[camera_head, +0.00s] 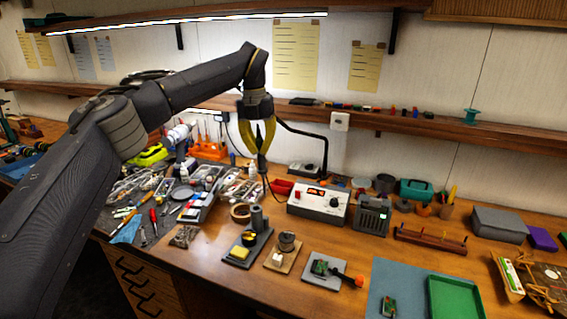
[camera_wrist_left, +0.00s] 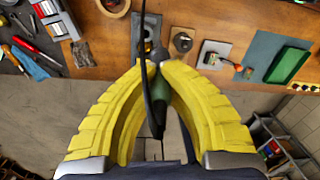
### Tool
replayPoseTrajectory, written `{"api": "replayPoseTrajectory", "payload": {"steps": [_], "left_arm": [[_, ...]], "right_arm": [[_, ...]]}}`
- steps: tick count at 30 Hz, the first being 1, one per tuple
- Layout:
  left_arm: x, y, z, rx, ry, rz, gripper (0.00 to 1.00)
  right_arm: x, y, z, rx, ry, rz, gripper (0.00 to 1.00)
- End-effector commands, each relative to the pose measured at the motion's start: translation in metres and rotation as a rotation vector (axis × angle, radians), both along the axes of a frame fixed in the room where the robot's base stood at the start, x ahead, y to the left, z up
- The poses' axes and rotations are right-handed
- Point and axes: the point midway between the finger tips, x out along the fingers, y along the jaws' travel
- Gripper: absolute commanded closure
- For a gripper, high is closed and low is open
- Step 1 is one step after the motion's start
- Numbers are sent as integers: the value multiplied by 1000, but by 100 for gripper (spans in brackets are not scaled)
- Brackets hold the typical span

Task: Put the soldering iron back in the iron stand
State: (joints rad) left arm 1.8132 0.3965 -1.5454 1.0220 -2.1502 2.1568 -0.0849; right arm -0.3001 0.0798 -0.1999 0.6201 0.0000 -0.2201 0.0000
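My left gripper (camera_head: 261,152) has yellow fingers and is shut on the dark soldering iron (camera_head: 262,167). It holds the iron tip-down, well above the bench, near the iron stand. In the left wrist view the iron's dark handle (camera_wrist_left: 158,105) lies between the converging yellow fingertips (camera_wrist_left: 160,68). The iron stand (camera_head: 242,262) is a dark base on the bench with an upright grey holder (camera_head: 257,216) and a yellow sponge (camera_head: 239,252). In the wrist view the stand (camera_wrist_left: 136,42) is partly hidden behind the iron and its cable. My right gripper is not in view.
A white soldering station (camera_head: 318,203) stands behind and right of the stand. A tape roll (camera_head: 240,212) sits close to the holder. A tip cleaner (camera_head: 284,250) and a small board (camera_head: 324,271) stand to the right. Tools and parts crowd the left side; a shelf (camera_head: 400,121) runs behind.

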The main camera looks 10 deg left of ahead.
Motion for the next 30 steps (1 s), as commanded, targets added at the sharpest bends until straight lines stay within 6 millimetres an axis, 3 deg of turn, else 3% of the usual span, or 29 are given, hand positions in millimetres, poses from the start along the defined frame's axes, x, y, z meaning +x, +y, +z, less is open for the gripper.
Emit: {"api": "replayPoseTrajectory", "payload": {"steps": [5, 14, 30], "left_arm": [[5, 25, -1, 31, 9, 50, 100], [2, 24, -8, 62, 19, 29, 100], [2, 24, -41, 60, 18, 29, 100]], "right_arm": [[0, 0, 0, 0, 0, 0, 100], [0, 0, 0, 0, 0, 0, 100], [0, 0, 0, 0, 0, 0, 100]]}}
